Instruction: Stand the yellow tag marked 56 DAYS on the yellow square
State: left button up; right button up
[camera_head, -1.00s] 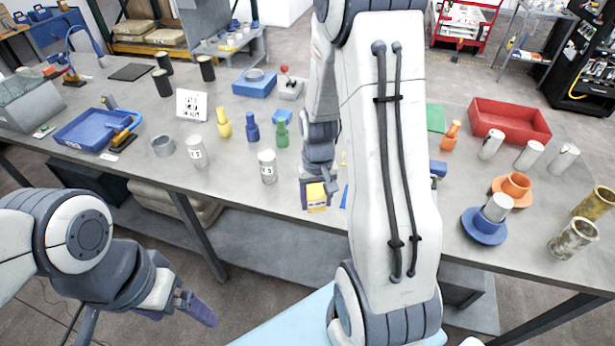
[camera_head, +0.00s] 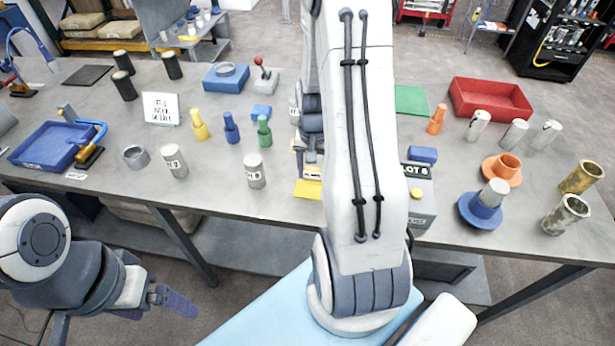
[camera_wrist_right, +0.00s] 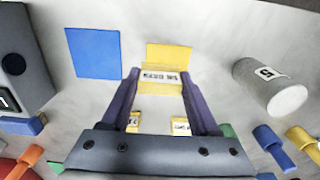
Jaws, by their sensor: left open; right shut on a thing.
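My right gripper (camera_wrist_right: 160,90) is shut on the yellow tag (camera_wrist_right: 160,78), which has a white label reading 56 DAYS. In the head view the tag (camera_head: 312,172) shows at the table's front, partly hidden by my right arm. The yellow square (camera_wrist_right: 168,55) lies flat right by the tag in the wrist view; in the head view it shows as a yellow patch (camera_head: 308,189) just in front of the tag. I cannot tell whether the tag touches it. My left gripper (camera_head: 176,302) is open and empty, low in front of the table.
A blue square (camera_wrist_right: 93,53) lies beside the yellow one. A blue tray (camera_head: 50,147) is at the left.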

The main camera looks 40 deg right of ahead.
aim_at(308, 189)
jog(key=shift+w+a+f, duration=0.25)
jog(key=shift+w+f, duration=0.2)
jog(key=shift+w, duration=0.25)
notch_tip(308, 189, down, 4)
jog(key=shift+r+p, duration=0.1)
jog(key=shift+p, duration=0.5)
jog(key=shift+f, duration=0.2)
jog(key=shift+f, duration=0.15)
jog(key=o, duration=1.3)
jog(key=shift+r, duration=0.2)
